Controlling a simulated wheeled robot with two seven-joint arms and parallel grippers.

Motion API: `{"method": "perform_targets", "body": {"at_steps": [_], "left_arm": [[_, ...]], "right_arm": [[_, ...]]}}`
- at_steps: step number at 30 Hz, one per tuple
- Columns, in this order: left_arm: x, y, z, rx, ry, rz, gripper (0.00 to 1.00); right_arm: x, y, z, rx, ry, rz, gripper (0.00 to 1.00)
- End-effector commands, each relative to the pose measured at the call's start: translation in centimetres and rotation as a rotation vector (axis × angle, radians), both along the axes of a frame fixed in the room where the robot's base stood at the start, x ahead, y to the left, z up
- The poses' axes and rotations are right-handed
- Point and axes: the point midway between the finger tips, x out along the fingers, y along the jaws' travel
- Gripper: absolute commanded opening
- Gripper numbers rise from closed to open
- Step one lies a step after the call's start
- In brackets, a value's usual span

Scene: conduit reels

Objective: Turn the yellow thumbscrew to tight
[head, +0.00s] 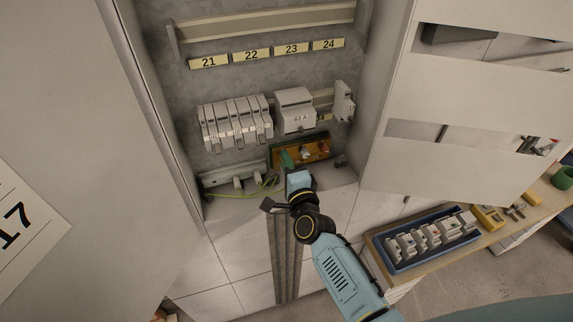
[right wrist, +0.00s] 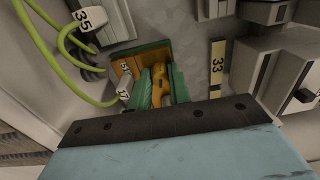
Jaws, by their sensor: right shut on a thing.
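My right gripper (head: 290,162) reaches into the open cabinet at the orange-brown terminal bar (head: 318,148). The bar is low on the cabinet's back wall. In the right wrist view, the yellow thumbscrew (right wrist: 157,82) shows between green finger parts of my right gripper (right wrist: 163,90), which is shut on it. The bar (right wrist: 122,70) shows just behind. A grey lug tagged 37 (right wrist: 125,92) is right beside the fingers, with a green-yellow wire running to it. In the head view the thumbscrew is hidden by my gripper. How far it is turned cannot be told. My left gripper is not in view.
Grey breaker modules (head: 236,122) and a larger white device (head: 295,110) sit on the rail above. Green-yellow wires (right wrist: 52,45) loop left of the gripper. An open white door (head: 475,110) stands at the right. A blue tray (head: 425,242) of modules lies on the bench.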

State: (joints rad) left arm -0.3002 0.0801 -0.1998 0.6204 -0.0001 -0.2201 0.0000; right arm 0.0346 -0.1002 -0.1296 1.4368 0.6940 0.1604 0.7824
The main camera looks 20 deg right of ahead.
Motion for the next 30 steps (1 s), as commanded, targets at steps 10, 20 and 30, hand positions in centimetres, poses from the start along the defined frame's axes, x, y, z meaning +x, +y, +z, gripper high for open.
{"method": "perform_targets", "body": {"at_steps": [10,20,30], "left_arm": [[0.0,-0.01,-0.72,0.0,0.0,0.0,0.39],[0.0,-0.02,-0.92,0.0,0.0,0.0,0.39],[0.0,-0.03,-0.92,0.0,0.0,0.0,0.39]], "right_arm": [[-0.04,0.05,-0.07,0.227,0.008,0.0,0.0],[-0.04,0.05,-0.04,0.311,0.013,0.0,0.0],[-0.04,0.05,-0.04,0.319,0.013,0.0,0.0]]}}
